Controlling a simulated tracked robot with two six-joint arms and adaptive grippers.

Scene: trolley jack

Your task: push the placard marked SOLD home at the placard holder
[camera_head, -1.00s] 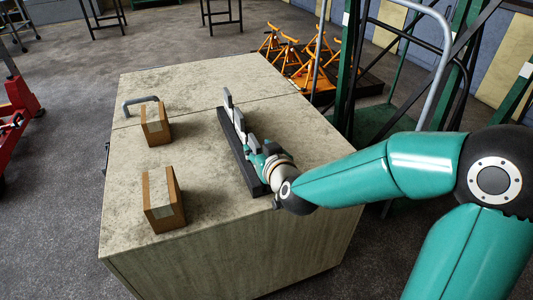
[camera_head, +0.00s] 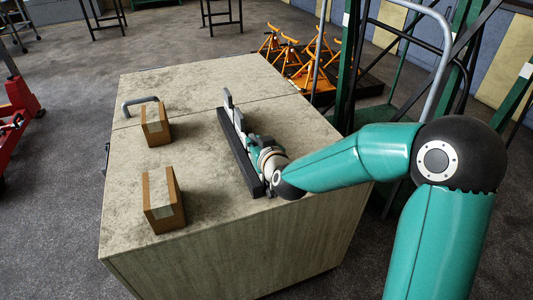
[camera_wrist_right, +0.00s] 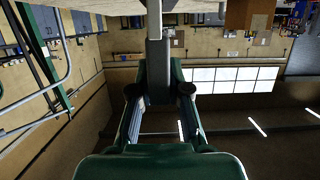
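A long dark placard holder (camera_head: 236,150) lies on the bench top. Pale upright placards stand along it; one (camera_head: 228,98) is at its far end and another (camera_head: 238,119) is closer to my right gripper (camera_head: 250,139). No lettering is readable, so I cannot tell which is marked SOLD. My right gripper is low over the near half of the holder. In the right wrist view its fingers (camera_wrist_right: 158,68) come together at the tips, and a narrow pale grey piece extends beyond them. I cannot tell whether that piece is gripped or only touched. My left gripper is out of view.
Two cardboard boxes (camera_head: 155,125) (camera_head: 163,200) stand on the bench (camera_head: 120,190), left of the holder. A grey handle (camera_head: 139,102) is at the bench's left. Orange stands (camera_head: 300,60) and a green frame (camera_head: 352,70) are behind and right. Bench top between boxes and holder is clear.

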